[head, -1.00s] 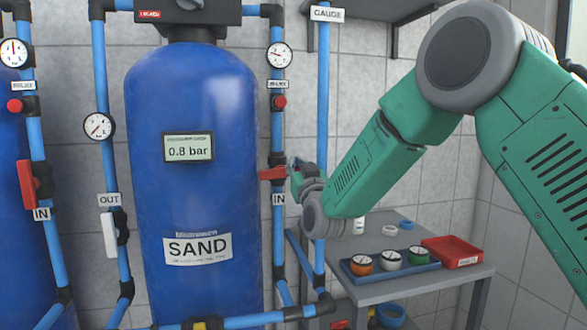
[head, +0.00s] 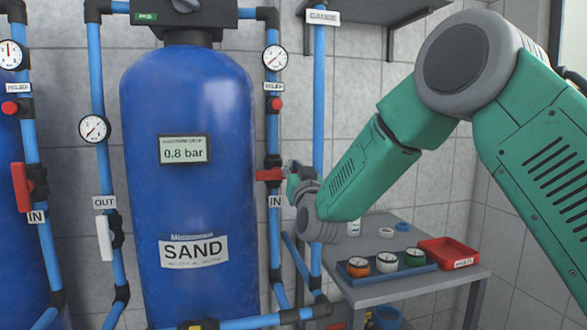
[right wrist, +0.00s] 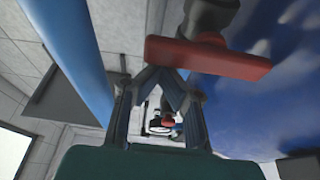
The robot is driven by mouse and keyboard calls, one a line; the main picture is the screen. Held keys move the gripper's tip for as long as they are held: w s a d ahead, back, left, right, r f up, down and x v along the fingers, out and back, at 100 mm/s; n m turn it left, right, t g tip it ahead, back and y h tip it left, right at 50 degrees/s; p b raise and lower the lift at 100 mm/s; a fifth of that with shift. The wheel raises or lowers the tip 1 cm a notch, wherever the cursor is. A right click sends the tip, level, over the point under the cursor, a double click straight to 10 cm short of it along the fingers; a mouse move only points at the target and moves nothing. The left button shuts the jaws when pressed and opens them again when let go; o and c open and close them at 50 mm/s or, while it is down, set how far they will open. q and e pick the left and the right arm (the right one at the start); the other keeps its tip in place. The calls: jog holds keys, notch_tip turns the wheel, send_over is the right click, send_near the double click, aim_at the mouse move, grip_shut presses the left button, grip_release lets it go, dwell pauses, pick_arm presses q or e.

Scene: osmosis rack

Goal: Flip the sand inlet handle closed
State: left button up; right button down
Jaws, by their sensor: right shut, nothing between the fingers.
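The red sand inlet handle (head: 269,174) is on the blue pipe to the right of the SAND tank (head: 190,120), just above the IN label (head: 275,202). It lies crosswise to the pipe and points left toward the tank. In the right wrist view the same handle (right wrist: 208,58) lies just beyond the fingertips, slightly tilted. My right gripper (head: 289,171) is at the pipe beside the handle's right end. In the wrist view its fingertips (right wrist: 163,85) meet with nothing between them. Whether they touch the handle I cannot tell. My left gripper is not in view.
A white OUT handle (head: 104,238) hangs along the left pipe. Another red handle (head: 21,187) stands upright at far left. A red relief knob (head: 277,104) and a gauge (head: 275,58) are above the inlet.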

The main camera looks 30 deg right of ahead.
jog(key=s+a+p, duration=0.1)
jog(key=s+a, duration=0.1)
jog(key=s, duration=0.7)
jog(key=shift+r+p, duration=0.15)
jog(key=shift+p, duration=0.2)
jog(key=shift+a+r, duration=0.1)
jog(key=shift+a, duration=0.1)
